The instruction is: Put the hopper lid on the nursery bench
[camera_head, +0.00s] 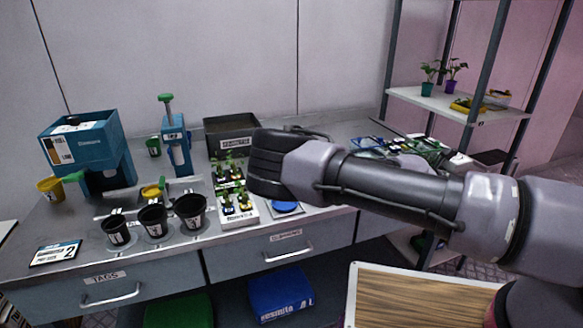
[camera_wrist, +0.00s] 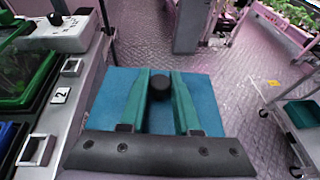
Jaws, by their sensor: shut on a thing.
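The hopper lid (camera_wrist: 205,100) is a flat blue square plate with a black knob on top. In the wrist view my gripper (camera_wrist: 160,85) is shut on that knob, with one green finger on each side. In the head view my arm reaches in from the right over the bench, and its bulk hides the fingers and the lid. The nursery bench (camera_head: 85,230) is a long grey-topped bench with drawers. A blue hopper machine (camera_head: 85,145) stands at its left end.
Several black pots (camera_head: 152,220) stand in the bench's front left part. A white seedling tray (camera_head: 238,215) and a dark bin (camera_head: 232,133) are at the middle. A shelf rack (camera_head: 440,100) stands at the right.

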